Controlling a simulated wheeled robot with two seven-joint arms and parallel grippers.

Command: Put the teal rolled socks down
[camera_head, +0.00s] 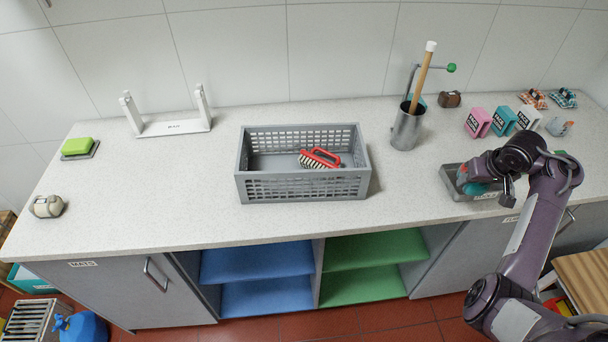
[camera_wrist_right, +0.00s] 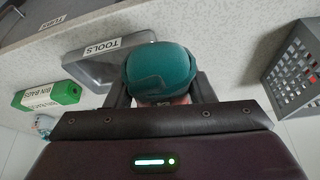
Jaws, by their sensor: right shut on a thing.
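The teal rolled socks (camera_wrist_right: 160,72) are between the fingers of my right gripper (camera_head: 476,178), which is shut on them. In the head view a bit of the teal socks (camera_head: 474,188) shows below the gripper, over or beside the grey tools tray (camera_head: 450,181). In the wrist view the tray, labelled TOOLS (camera_wrist_right: 88,70), lies just beyond the socks. I cannot tell whether the socks touch it. The wrist partly hides the tray in the head view. My left gripper is not in view.
A grey basket (camera_head: 300,188) with a red brush (camera_head: 320,158) stands mid-counter. A metal holder (camera_head: 407,130) with a stick stands behind. Small boxes (camera_head: 503,120) stand at back right; a green bin-bags box (camera_wrist_right: 48,96) shows in the wrist view. The counter left of the basket has free room.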

